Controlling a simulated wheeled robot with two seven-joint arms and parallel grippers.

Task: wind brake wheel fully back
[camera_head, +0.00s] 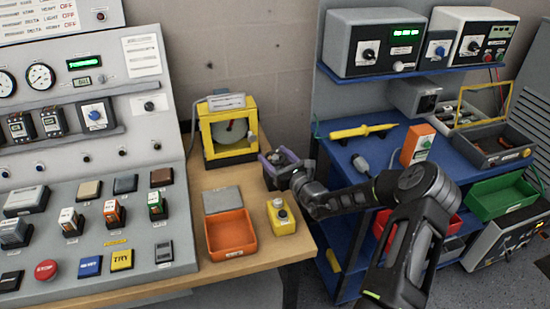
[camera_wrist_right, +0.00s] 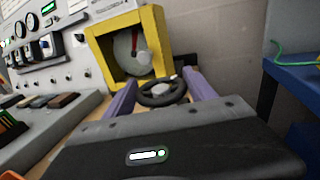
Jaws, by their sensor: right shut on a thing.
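The brake wheel (camera_wrist_right: 160,93) is a small black hand wheel with a pale hub, on the wooden bench beside the yellow-framed box. My right gripper (camera_head: 281,162) reaches over the bench's right edge. Its purple fingers are shut on opposite sides of the wheel, as the right wrist view shows. In the head view the fingers and wrist partly hide the wheel. The yellow box (camera_head: 206,143) has a round grey disc behind its front opening; the wrist view shows a red pointer (camera_wrist_right: 136,46) on it, near upright. My left gripper is not in view.
An orange tray (camera_head: 230,234), a grey plate and a yellow block with a round knob (camera_head: 282,216) stand in front on the bench. A control panel (camera_head: 85,160) is at left. A blue shelf with instruments and a green bin (camera_head: 500,197) is at right.

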